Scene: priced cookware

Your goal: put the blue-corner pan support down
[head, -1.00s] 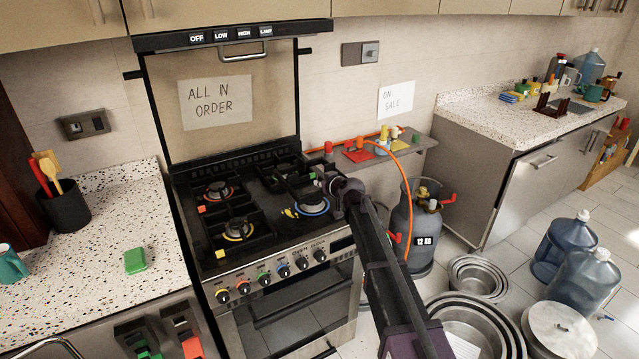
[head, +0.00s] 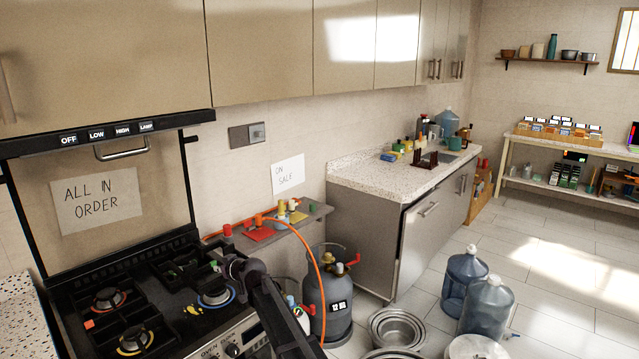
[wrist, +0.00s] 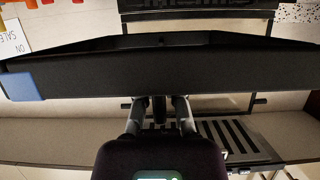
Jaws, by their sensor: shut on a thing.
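In the wrist view the blue-corner pan support (wrist: 200,68) is a long black bar across the picture, with a blue corner (wrist: 22,82) at its left end. My gripper (wrist: 160,108) is shut on it, both fingers meeting the near side of the bar. In the head view my gripper (head: 230,266) is over the right side of the stove top (head: 178,310), behind the burner with the blue ring (head: 215,294). The held support is hard to make out there against the black stove. I cannot tell whether it touches the stove.
The front-left burner has a yellow ring (head: 134,340) and the one behind it a red ring (head: 108,298). A grey gas cylinder (head: 328,300) with an orange hose (head: 318,255) stands right of the stove. A small shelf (head: 308,218) holds coloured items behind my arm.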

